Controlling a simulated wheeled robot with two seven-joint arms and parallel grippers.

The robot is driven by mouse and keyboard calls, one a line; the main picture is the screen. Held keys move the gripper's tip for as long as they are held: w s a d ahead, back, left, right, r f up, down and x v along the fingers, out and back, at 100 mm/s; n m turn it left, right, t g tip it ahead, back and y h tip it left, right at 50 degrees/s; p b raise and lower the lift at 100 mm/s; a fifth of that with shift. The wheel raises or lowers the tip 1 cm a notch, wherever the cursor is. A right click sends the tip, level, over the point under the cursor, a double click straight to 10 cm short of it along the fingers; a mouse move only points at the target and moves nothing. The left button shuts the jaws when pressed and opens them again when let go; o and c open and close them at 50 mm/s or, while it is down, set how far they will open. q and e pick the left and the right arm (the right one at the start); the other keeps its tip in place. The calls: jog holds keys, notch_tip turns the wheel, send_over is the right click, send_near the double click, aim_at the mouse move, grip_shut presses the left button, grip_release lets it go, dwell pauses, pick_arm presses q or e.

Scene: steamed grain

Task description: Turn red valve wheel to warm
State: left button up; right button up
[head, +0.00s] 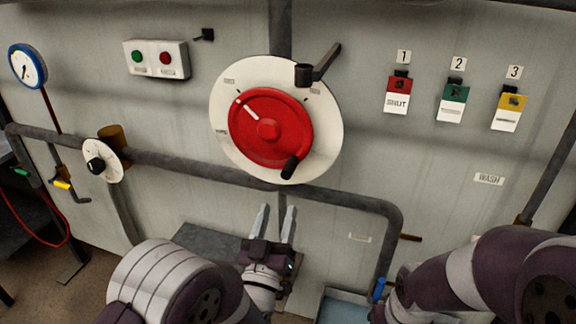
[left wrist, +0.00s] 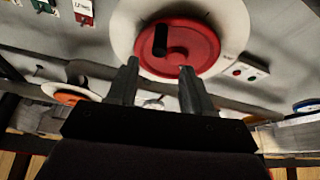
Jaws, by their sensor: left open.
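The red valve wheel (head: 268,129) is mounted on a round white dial plate (head: 327,130) on the grey wall panel. A white pointer mark on the wheel is at its upper left, and a black handle knob (head: 290,167) is at its lower right. My left gripper (head: 275,212) is open and empty below the wheel, with its fingers pointing up towards the wall. In the left wrist view the red wheel (left wrist: 190,48) shows beyond the two spread fingers (left wrist: 158,75), apart from them. The dial's small labels are too blurred to read surely. My right gripper is not in view.
A grey pipe (head: 190,162) runs across the wall below the wheel. A black lever (head: 327,62) projects at the dial's upper right. A small white dial (head: 102,161), a gauge (head: 27,66), a button box (head: 157,59) and three numbered tags (head: 454,98) are around it.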

aim_at(289, 170)
pick_arm(q)
jog(key=p+x, duration=0.3)
jog(key=x, duration=0.8)
jog(key=shift+w+d+r, duration=0.1)
jog(key=shift+w, duration=0.1)
grip_shut()
